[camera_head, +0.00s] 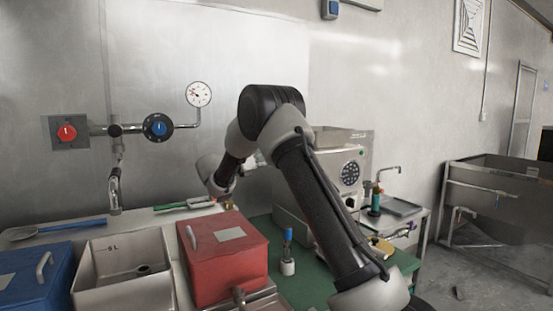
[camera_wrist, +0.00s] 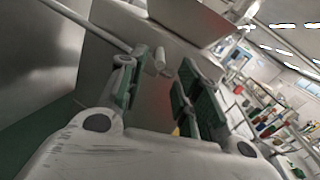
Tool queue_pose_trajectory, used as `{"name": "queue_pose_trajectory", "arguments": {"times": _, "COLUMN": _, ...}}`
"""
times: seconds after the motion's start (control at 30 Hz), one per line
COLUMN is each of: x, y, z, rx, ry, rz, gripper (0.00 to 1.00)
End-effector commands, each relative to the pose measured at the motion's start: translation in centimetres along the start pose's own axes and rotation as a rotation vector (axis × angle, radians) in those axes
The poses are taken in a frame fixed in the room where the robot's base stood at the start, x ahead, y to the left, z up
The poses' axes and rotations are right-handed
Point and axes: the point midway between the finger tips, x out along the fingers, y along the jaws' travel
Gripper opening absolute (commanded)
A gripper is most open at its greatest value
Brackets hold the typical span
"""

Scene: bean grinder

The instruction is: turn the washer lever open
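In the wrist view my gripper (camera_wrist: 157,68) is open, its green-padded fingers spread apart. A short pale cylindrical stub (camera_wrist: 160,57) shows between and beyond the fingertips; it may be the washer lever, but I cannot tell, nor whether it touches a finger. A long pale rod (camera_wrist: 85,22) runs from the upper left toward the left fingertip. No lever is clearly identifiable in that view.
A red lidded box (camera_head: 245,262), a steel bin (camera_head: 100,285) and a blue box (camera_head: 45,285) stand at the front left. A red knob (camera_head: 67,133), a blue knob (camera_head: 158,128) and a gauge (camera_head: 198,94) are on the wall. A steel sink (camera_head: 500,175) stands right.

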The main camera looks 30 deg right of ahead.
Motion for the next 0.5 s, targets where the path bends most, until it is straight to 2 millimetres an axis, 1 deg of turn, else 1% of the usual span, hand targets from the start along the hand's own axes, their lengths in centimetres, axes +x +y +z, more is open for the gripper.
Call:
{"name": "queue_pose_trajectory", "arguments": {"times": 0.03, "x": 1.0, "y": -0.1, "z": -0.1, "rx": 0.0, "ry": 0.001, "rz": -0.003, "gripper": 0.34}}
{"name": "queue_pose_trajectory", "arguments": {"times": 0.1, "x": 2.3, "y": -0.1, "z": -0.1, "rx": 0.001, "ry": 0.001, "rz": -0.004, "gripper": 0.34}}
{"name": "queue_pose_trajectory", "arguments": {"times": 0.23, "x": 4.3, "y": -0.1, "z": -0.1, "rx": 0.002, "ry": 0.001, "rz": -0.003, "gripper": 0.34}}
{"name": "queue_pose_trajectory", "arguments": {"times": 0.4, "x": 5.7, "y": 0.0, "z": -0.1, "rx": 0.002, "ry": 0.001, "rz": 0.0, "gripper": 0.34}}
{"name": "queue_pose_trajectory", "arguments": {"times": 0.5, "x": 5.9, "y": 0.0, "z": 0.0, "rx": 0.002, "ry": 0.0, "rz": 0.0, "gripper": 0.34}}
